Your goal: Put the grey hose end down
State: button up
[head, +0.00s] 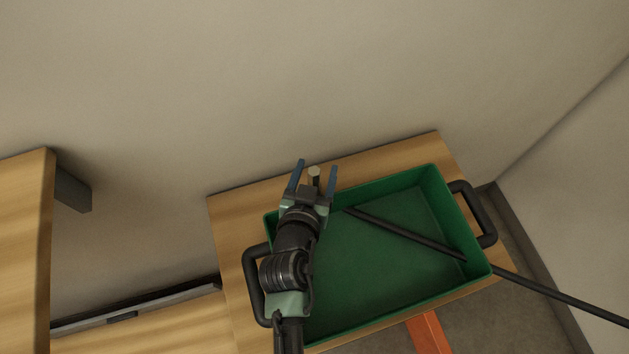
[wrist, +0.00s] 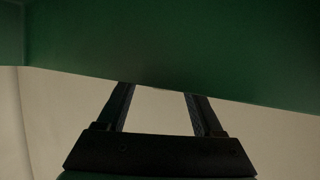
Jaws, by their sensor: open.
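A long thin dark grey hose (head: 405,234) shows in the head view. In the wrist view the fingers (wrist: 165,90) reach toward the green tray wall (wrist: 170,45). No hose shows there.
The tray has black handles at its left and right (head: 476,215) and stands on a wooden top (head: 235,205) against a beige wall. Another wooden surface (head: 22,250) is at far left. An orange bar (head: 429,334) shows below the front edge.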

jog(key=shift+x, duration=1.85)
jog(key=shift+w+a, duration=0.1)
jog(key=shift+a, duration=0.05)
jog(key=shift+r, duration=0.1)
grip_shut()
